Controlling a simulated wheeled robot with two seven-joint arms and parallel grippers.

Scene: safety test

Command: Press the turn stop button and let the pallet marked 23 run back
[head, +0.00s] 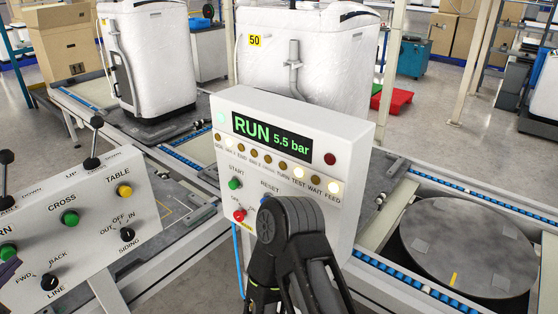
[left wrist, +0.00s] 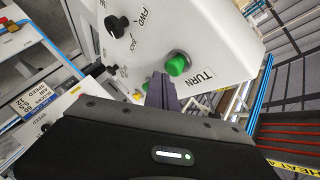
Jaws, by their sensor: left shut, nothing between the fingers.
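A green button (left wrist: 177,64) sits beside the TURN label on the white sloped control panel (head: 88,228); it shows in part at the left edge of the head view (head: 8,250). My left gripper (left wrist: 160,84) is shut and empty, its dark fingertips close beside that button. Whether they touch it, I cannot tell. A second green button (left wrist: 147,85) is partly hidden behind the fingers. The gripper's tip shows at the left edge of the head view (head: 8,268). No number 23 is readable on any pallet. My right gripper is not seen.
A white box (head: 350,165) reads RUN 5.5 bar, with a red button (head: 239,215). A black link of mine (head: 290,225) stands before it. A white tub marked 50 (head: 300,65) stands behind. A round turntable (head: 465,245) lies empty at right.

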